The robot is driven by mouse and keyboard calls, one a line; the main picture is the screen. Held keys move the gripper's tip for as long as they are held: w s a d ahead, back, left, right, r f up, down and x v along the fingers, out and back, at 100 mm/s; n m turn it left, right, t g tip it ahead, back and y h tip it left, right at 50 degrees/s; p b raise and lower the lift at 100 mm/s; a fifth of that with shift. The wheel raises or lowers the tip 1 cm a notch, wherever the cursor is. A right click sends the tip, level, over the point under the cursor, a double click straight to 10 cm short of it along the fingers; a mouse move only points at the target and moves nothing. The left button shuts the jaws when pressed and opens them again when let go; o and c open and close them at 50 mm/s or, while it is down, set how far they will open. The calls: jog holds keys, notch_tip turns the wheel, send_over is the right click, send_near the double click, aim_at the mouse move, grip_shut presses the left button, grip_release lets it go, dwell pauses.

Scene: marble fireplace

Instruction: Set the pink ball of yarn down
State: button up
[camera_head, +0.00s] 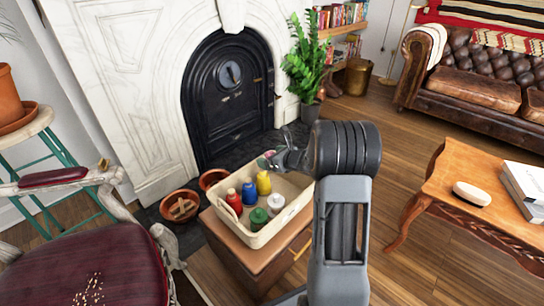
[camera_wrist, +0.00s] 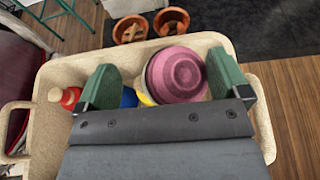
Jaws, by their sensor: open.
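The pink ball of yarn (camera_wrist: 178,74) is a round pink-purple shape with ringed markings. In the wrist view it lies between the two green finger pads of my gripper (camera_wrist: 165,82), closer to the right pad, with a gap at the left pad. In the head view only a small pink patch of it (camera_head: 267,155) shows beside my gripper (camera_head: 277,160), above the cream basket's far side. My gripper is open. Whether the ball rests on anything is hidden.
The cream basket (camera_head: 262,238) stands on a small wooden cabinet (camera_head: 244,263). It holds red (camera_head: 234,202), blue (camera_head: 249,192), yellow (camera_head: 264,184), green (camera_head: 258,219) and white (camera_head: 275,204) items. Terracotta pots (camera_head: 181,207) stand by the fireplace. A red chair (camera_head: 85,262) is at left.

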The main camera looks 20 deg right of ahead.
jog(key=s+d+r+m+h+p, duration=0.25)
jog(key=s+r+m+h, duration=0.35)
jog(key=s+r+m, duration=0.6)
jog(key=s+a+f+m+g, duration=0.1)
jog(key=s+a+m+g, duration=0.4)
jog(key=m, duration=0.9)
jog(key=s+a+f+m+g+y, duration=0.1)
jog(key=s+a+f+m+g, duration=0.1)
jog(key=s+a+m+g, duration=0.3)
jog(key=s+a+m, duration=0.4)
jog(key=s+m, duration=0.2)
jog(key=m, duration=0.3)
jog(key=shift+s+a, duration=0.15)
jog(key=shift+a, duration=0.25)
jog(key=shift+r, duration=0.1)
